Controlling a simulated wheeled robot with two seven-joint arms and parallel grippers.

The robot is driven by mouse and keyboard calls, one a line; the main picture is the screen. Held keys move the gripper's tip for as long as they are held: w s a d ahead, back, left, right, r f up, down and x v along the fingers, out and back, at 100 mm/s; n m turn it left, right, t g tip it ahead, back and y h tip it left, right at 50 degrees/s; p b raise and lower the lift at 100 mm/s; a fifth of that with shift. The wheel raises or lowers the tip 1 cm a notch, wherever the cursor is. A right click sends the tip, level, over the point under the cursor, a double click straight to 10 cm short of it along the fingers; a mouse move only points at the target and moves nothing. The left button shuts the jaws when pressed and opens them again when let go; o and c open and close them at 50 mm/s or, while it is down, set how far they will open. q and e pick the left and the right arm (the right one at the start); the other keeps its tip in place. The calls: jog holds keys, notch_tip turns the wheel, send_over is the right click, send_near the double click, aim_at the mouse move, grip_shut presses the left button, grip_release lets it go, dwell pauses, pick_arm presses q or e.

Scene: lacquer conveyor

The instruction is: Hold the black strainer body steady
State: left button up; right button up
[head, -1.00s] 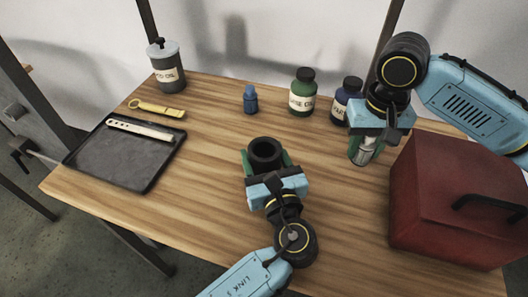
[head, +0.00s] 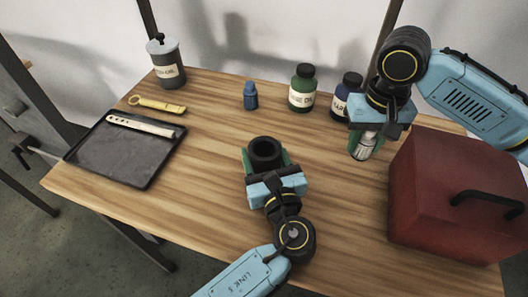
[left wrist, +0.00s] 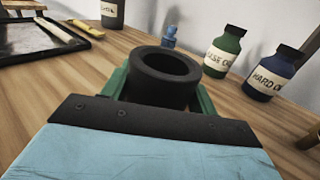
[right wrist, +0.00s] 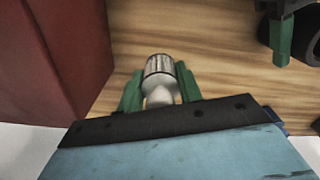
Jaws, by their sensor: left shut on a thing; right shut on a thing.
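The black strainer body (head: 265,151) is a dark open-topped cylinder standing upright near the middle of the table. My left gripper (head: 265,163) is shut on it, its green fingers on either side; the left wrist view shows the hollow black body (left wrist: 164,78) between them. My right gripper (head: 364,143) is shut on a small whitish and metallic cylinder (right wrist: 160,80), held at the right side of the table near the red box. In the right wrist view its ribbed metal end points away from the gripper. Part of it is hidden by the gripper in the head view.
A red box (head: 440,205) with a black handle stands at right. Green (head: 302,90) and dark blue (head: 345,97) bottles, a small blue item (head: 250,97) and a grey canister (head: 166,65) stand at the back. A dark tray (head: 110,166) with a pale strip and a yellow tool (head: 157,104) lie left.

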pick_arm(q)
jog(key=shift+f, duration=0.2)
dwell(0.4)
jog(key=o, duration=1.4)
jog(key=shift+o, duration=0.2)
jog(key=c, duration=1.5)
jog(key=shift+c, duration=0.2)
pick_arm(e)
jog(key=shift+a, duration=0.1)
jog(key=a+r, duration=0.4)
jog(key=a, duration=0.6)
jog(key=a+r+n, duration=0.1)
jog(key=a+r, duration=0.3)
jog(key=a, duration=0.6)
jog(key=shift+s+r, duration=0.2)
jog(key=shift+s, duration=0.05)
